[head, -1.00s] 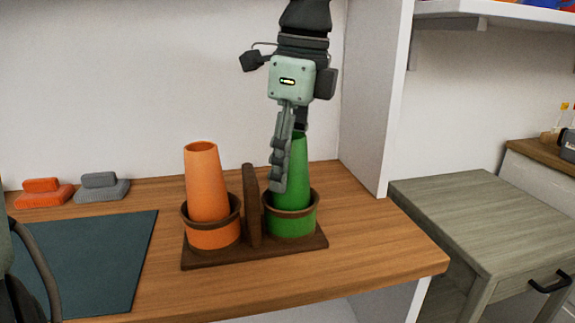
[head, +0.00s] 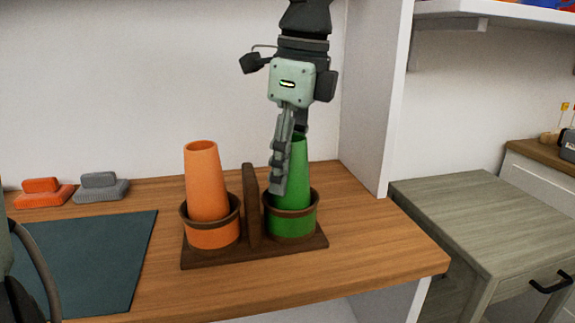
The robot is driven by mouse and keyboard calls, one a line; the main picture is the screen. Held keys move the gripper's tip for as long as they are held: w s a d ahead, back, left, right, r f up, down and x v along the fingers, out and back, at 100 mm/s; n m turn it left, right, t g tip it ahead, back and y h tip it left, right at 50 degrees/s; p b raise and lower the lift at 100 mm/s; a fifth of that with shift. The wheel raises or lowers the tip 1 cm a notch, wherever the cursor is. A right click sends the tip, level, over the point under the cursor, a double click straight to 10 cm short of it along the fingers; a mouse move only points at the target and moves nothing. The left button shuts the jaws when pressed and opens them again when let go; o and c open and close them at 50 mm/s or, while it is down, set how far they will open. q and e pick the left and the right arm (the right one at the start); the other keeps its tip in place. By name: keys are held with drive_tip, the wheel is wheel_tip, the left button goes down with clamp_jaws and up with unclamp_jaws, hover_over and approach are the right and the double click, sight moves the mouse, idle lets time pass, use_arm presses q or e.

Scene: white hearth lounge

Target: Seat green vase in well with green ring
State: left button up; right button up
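The green vase (head: 299,172) stands upright in the right well of a dark brown two-well holder (head: 262,252). This well has a green lower wall (head: 291,224) under a brown rim. The vase's base is hidden inside it, so I cannot see whether it touches the bottom. My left gripper (head: 282,180) points down at the vase from above. One finger lies along the vase's left front side and reaches nearly to the rim. The other finger is mostly hidden behind the vase, so its grip is unclear. My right gripper is not in view.
An orange vase (head: 206,180) stands in the left well, beyond the holder's upright divider (head: 250,200). An orange block (head: 43,193) and a grey block (head: 101,188) sit at the back left, behind a dark teal mat (head: 95,250). A white side panel (head: 372,100) rises on the right.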

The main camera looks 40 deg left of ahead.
use_arm(q)
drive_tip(key=o, duration=0.4)
drive_tip(key=shift+c, duration=0.2)
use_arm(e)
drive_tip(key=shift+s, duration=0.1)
use_arm(q)
wheel_tip(320, 180, up, 12)
drive_tip(key=d+p, duration=0.1)
drive_tip(key=shift+w+d, duration=0.15)
drive_tip(key=shift+d, duration=0.05)
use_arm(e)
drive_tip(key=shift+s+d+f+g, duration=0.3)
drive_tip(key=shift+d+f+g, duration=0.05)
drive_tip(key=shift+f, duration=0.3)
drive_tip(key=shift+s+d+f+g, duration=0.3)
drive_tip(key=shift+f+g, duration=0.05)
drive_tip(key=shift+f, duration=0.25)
